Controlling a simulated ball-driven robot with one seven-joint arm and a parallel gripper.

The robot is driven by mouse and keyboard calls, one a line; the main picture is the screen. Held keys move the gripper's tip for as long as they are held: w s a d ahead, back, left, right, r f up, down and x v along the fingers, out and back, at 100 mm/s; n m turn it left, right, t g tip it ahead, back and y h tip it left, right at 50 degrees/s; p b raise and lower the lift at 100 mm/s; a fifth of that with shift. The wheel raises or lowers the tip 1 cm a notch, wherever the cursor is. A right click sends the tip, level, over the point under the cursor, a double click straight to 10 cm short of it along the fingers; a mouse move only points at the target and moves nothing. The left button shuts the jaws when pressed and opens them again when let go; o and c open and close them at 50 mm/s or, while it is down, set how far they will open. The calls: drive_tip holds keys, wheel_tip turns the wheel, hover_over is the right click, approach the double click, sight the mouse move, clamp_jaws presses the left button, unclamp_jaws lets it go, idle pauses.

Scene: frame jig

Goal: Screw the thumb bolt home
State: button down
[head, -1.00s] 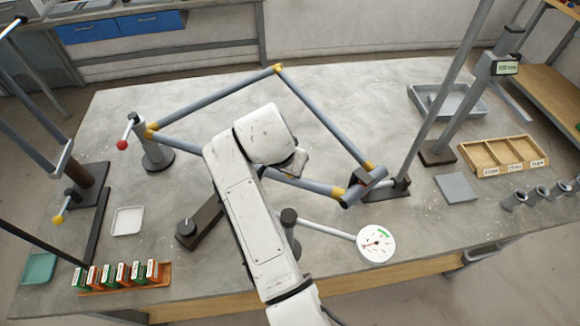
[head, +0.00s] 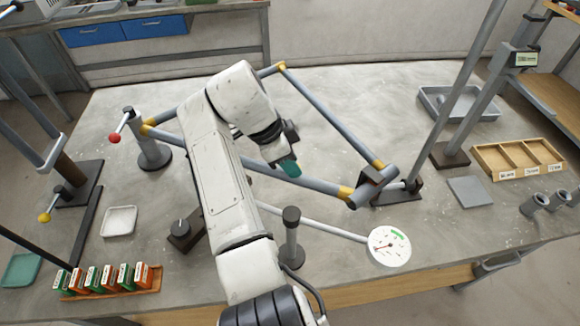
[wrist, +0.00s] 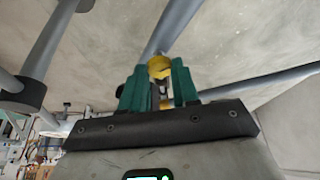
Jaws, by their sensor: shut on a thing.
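My gripper (head: 290,169) hangs above the lower tube of the grey frame (head: 328,120), which has yellow corner lugs. In the wrist view its green fingers (wrist: 160,88) are closed around a small yellow piece (wrist: 158,66). The piece may be the thumb bolt, but the fingers hide much of it and I cannot be sure. A grey tube runs away behind it. The frame's right corner lugs (head: 345,192) sit by a dark clamp (head: 370,178). I cannot make out a bolt hole, nor whether the held piece touches the frame.
A dial gauge (head: 389,250) on a rod stands at the front. A post with a red-ball lever (head: 114,138) is at the left. A white tray (head: 119,222), a rack of small boxes (head: 110,281) and a wooden divided tray (head: 518,158) lie around. The table's back is clear.

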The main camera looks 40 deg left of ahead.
drive_tip(key=shift+w+a+r+m+b, duration=0.1)
drive_tip(key=shift+m+b, duration=0.3)
drive_tip(key=shift+m, duration=0.2)
drive_tip(key=shift+r, duration=0.1)
drive_tip(key=c, duration=0.8)
unclamp_jaws()
drive_tip(key=v, duration=1)
drive_tip(key=shift+a+r, duration=0.2)
drive_tip(key=shift+r, duration=0.1)
